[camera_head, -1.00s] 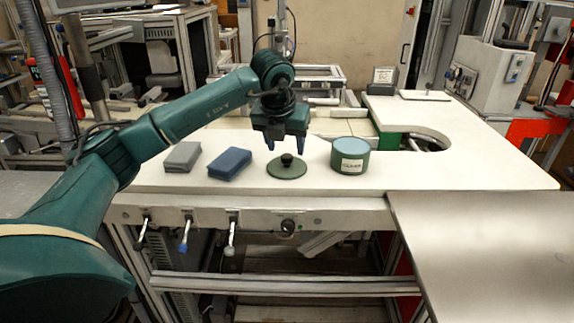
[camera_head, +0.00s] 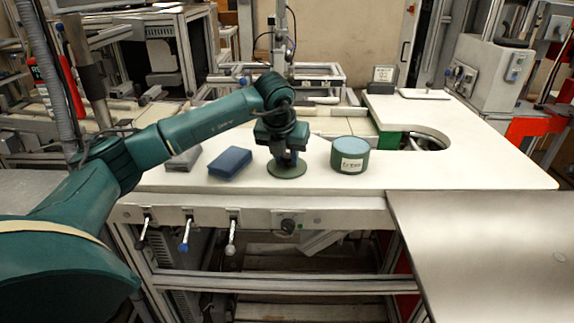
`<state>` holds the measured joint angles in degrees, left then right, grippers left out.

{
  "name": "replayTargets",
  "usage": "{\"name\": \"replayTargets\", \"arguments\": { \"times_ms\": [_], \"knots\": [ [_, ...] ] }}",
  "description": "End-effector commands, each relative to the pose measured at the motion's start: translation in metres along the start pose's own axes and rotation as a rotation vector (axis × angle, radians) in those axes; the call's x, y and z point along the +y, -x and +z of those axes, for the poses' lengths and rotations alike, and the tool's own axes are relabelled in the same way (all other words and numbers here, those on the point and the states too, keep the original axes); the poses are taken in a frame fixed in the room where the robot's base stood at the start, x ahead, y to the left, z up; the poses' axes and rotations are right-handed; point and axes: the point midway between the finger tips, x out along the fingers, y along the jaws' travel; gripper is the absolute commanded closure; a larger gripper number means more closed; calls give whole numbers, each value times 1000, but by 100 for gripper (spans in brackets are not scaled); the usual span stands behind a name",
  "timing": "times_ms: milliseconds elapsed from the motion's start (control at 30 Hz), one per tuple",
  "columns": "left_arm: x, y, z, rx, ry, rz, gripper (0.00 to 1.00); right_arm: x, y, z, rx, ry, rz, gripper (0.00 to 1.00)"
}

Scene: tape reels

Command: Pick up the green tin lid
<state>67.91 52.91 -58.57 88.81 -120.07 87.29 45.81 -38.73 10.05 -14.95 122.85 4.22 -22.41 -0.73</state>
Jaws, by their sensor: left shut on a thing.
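The green tin lid (camera_head: 287,171) is a flat round disc lying on the white worktop, left of the round green tin (camera_head: 350,156). My left gripper (camera_head: 287,160) points down over the lid and is shut on its dark knob, which the fingers now hide. The lid appears still level and at the worktop. The tin has a white label on its front and a pale blue top. My right gripper is not in view.
A dark blue block (camera_head: 230,163) lies just left of the lid, and a grey block (camera_head: 184,160) lies farther left, partly behind my left arm. The white worktop (camera_head: 460,172) is clear to the right of the tin. A curved cutout opens farther back.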

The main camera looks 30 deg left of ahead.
Motion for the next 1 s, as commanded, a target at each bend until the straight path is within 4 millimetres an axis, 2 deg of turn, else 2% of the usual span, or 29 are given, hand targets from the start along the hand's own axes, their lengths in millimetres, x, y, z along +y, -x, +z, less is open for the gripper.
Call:
{"name": "replayTargets", "arguments": {
  "times_ms": [33,167,467,567,800,1000],
  "knots": [
    [0,0,0,0,0,0,86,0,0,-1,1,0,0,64],
    [0,0,0,0,0,0,96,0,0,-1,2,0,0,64],
    [0,5,3,-3,1,-2,97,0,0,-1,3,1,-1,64],
    [0,18,8,-5,2,-3,97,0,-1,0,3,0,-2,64],
    [-1,64,27,-5,1,-4,97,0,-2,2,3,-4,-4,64],
    [-2,89,36,-2,-15,-8,97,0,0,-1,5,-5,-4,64]
  ]
}}
